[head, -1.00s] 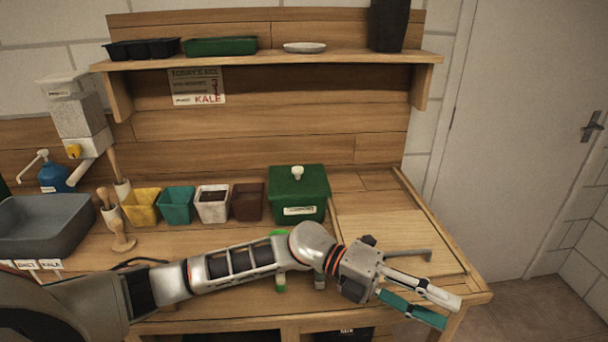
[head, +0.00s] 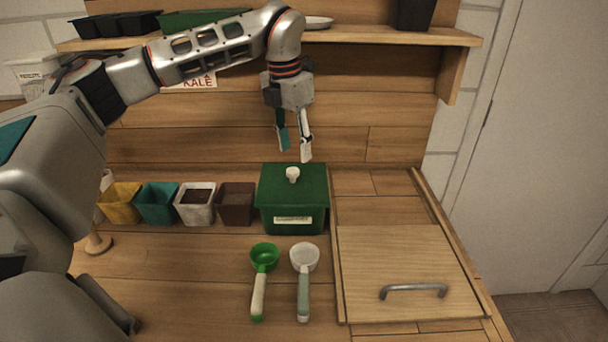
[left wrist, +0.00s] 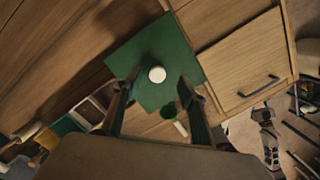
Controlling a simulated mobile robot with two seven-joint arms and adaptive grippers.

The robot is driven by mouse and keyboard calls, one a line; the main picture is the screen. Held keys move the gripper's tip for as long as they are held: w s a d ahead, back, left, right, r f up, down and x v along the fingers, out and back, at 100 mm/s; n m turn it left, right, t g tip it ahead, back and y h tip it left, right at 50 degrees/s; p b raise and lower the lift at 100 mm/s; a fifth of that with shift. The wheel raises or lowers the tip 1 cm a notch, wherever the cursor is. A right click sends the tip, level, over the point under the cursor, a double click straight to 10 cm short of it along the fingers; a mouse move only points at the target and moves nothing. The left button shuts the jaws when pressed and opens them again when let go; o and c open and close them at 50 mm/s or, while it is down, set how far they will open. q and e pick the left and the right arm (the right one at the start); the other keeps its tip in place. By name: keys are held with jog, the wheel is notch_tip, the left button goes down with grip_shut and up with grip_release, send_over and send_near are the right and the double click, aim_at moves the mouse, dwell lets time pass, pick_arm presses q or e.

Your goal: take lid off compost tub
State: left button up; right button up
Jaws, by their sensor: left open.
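The compost tub (head: 292,219) is a green box with a small label on its front, standing on the bench. Its green lid (head: 275,178) is on it, with a round white knob (head: 292,174) on top. My left gripper (head: 293,153) is open and empty, pointing down just above the knob, apart from it. In the left wrist view the lid (left wrist: 135,55) shows beyond the fingers, and the white knob (left wrist: 157,75) appears between the two fingertips (left wrist: 157,88). My right gripper is not in view.
Yellow, teal, white and brown pots (head: 236,204) stand in a row left of the tub. A green scoop (head: 264,258) and a white scoop (head: 304,258) lie in front. A wooden panel with a grey handle (head: 413,288) is at right. The shelf (head: 380,37) is above.

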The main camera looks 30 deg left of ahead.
aim_at(293, 170)
pick_arm(q)
jog(key=shift+s+a, duration=0.2)
jog(key=shift+s, duration=0.05)
jog(key=shift+f, duration=1.4)
notch_tip(293, 170, down, 4)
jog(key=shift+s+r+b, duration=0.1)
jog(key=shift+r+b, duration=0.1)
jog(key=shift+b, duration=0.25)
jog(key=shift+f, duration=0.35)
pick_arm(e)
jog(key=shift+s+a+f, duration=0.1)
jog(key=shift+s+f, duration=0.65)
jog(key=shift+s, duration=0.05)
pick_arm(q)
jog(key=c, duration=1.2)
